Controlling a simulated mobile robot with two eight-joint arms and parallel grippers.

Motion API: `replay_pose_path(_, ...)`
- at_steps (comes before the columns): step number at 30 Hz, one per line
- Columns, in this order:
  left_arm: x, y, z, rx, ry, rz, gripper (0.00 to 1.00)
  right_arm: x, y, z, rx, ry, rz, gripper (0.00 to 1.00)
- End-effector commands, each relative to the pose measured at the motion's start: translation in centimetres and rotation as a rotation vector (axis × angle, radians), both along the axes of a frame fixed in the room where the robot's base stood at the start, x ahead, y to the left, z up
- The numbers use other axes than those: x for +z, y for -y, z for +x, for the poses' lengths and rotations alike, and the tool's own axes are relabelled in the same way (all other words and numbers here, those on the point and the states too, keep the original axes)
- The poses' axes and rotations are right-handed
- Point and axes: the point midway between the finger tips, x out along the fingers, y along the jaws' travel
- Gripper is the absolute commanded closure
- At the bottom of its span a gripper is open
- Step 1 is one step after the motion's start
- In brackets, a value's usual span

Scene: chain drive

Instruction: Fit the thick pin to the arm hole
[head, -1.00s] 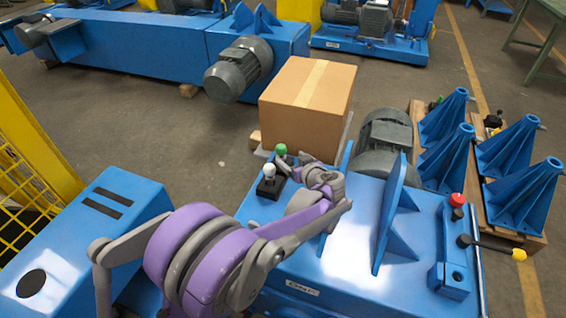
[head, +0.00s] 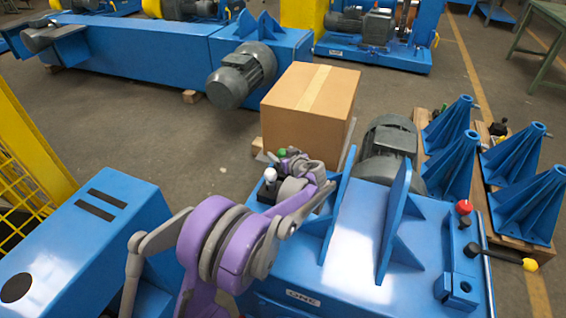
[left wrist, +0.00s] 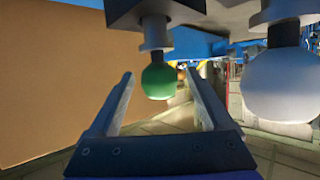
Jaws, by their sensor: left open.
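A green ball-topped pin (head: 282,153) and a white ball-topped pin (head: 270,174) stand at the back left of the blue machine. My left gripper (head: 291,157) is by the green ball in the head view, its fingers small and partly hidden. In the left wrist view the open left gripper (left wrist: 160,105) has its two fingers either side of the green ball (left wrist: 159,82), with gaps showing. The white ball (left wrist: 283,84) is to the right, outside the fingers. A round dark hole (head: 465,286) shows in the small blue block at front right. I cannot tell which pin is the thick one.
A cardboard box (head: 310,100) stands just behind the pins. A grey motor (head: 388,150) and upright blue plates (head: 393,220) rise to the right. Red (head: 464,207) and yellow (head: 530,264) knobs sit at the machine's right edge.

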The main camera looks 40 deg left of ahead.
Motion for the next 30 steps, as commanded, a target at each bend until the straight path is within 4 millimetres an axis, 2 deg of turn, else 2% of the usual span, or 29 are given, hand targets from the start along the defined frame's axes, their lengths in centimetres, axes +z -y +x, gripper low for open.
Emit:
replay_pose_path(3,0.08,0.06,-0.02,-0.001,0.0,0.0,0.17,0.07,0.0,-0.01,0.0,0.0,0.0,0.17)
replay_pose_path(4,0.08,0.07,-0.02,-0.001,0.0,0.0,0.2,0.07,0.0,-0.01,0.0,0.0,0.0,0.17)
replay_pose_path(17,0.08,0.11,-0.03,-0.001,0.0,0.0,0.98,0.06,0.0,0.0,0.0,0.0,0.0,0.17)
replay_pose_path(18,0.08,0.11,-0.02,-0.001,0.0,0.0,1.0,0.06,0.0,0.0,0.0,0.0,0.0,0.17)
replay_pose_path(30,0.53,0.11,-0.05,-0.001,0.0,0.0,1.0,0.23,0.0,-0.02,0.0,0.001,0.0,0.17)
